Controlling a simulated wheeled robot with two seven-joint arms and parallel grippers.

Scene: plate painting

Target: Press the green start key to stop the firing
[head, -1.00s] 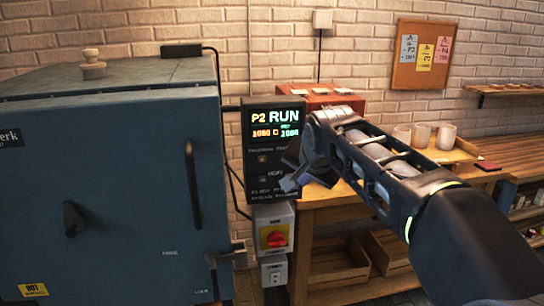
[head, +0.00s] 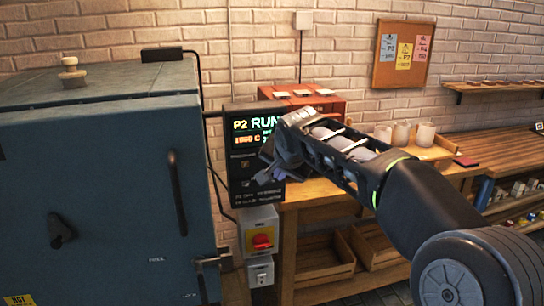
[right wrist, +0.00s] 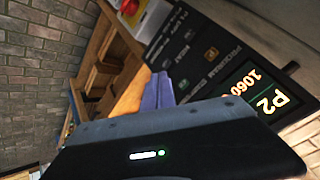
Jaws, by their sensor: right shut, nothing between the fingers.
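The dark kiln controller (head: 243,188) shows "P2 RUN" and about 1060 C on its lit display (head: 247,131). My right gripper (head: 272,168) is shut and empty in front of the controller's right side. It hides the end of the display and part of the key area. In the right wrist view its closed fingers (right wrist: 160,90) point at the panel (right wrist: 172,40), beside the keys. An amber-marked key (right wrist: 212,53) shows there.
The large blue kiln (head: 110,190) stands at the left, with its handle (head: 177,192). A red rotary switch (head: 261,241) on a grey box is below the controller. A wooden workbench (head: 320,190) with cups (head: 403,133) stands behind my right arm.

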